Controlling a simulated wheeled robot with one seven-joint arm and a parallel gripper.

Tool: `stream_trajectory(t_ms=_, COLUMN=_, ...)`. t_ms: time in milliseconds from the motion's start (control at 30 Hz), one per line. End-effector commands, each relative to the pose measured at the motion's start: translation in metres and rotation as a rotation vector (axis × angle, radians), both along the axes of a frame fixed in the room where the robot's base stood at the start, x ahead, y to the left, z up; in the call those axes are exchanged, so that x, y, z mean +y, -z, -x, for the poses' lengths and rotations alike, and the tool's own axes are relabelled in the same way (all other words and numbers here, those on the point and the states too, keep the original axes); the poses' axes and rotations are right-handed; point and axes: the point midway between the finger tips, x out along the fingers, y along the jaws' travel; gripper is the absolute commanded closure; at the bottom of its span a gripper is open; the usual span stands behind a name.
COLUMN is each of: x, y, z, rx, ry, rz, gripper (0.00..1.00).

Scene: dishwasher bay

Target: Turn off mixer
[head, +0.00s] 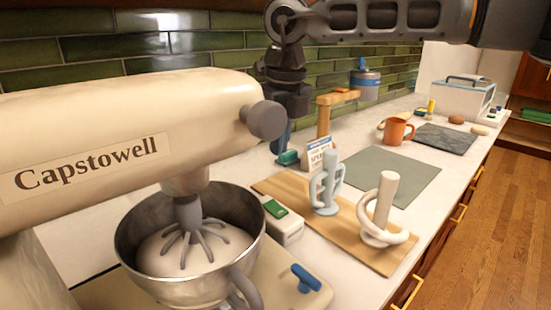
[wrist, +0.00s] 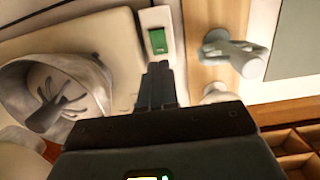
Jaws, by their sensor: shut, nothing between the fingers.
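The mixer (head: 110,150) is a cream stand mixer labelled Capstowell, at the left of the head view, with a grey knob on its head's end. Its steel bowl (head: 190,280) holds a pale mass under a grey whisk. The bowl and whisk show at left in the wrist view (wrist: 55,95). A small white box with a green switch (head: 275,209) is beside the bowl; the switch also shows in the wrist view (wrist: 157,40). A blue lever (head: 305,278) is on the mixer's base. My gripper (wrist: 157,72) is shut and empty, its fingertips appearing just below the switch box.
A wooden board (head: 345,235) holds a light blue stand and a white stand, right of the switch box. Behind are a grey-green mat (head: 385,172), an orange mug (head: 396,131) and a dark slab (head: 445,139). The mat has free room. A tiled wall bounds the back.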

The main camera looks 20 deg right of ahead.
Motion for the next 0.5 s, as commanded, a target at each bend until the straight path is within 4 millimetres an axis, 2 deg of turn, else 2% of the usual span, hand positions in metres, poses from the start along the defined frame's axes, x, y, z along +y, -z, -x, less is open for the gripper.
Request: stream_trajectory(t_ms=500, x=0.005, y=0.095, z=-0.01, rx=0.004, ry=0.0, rz=-0.002, gripper=1.0)
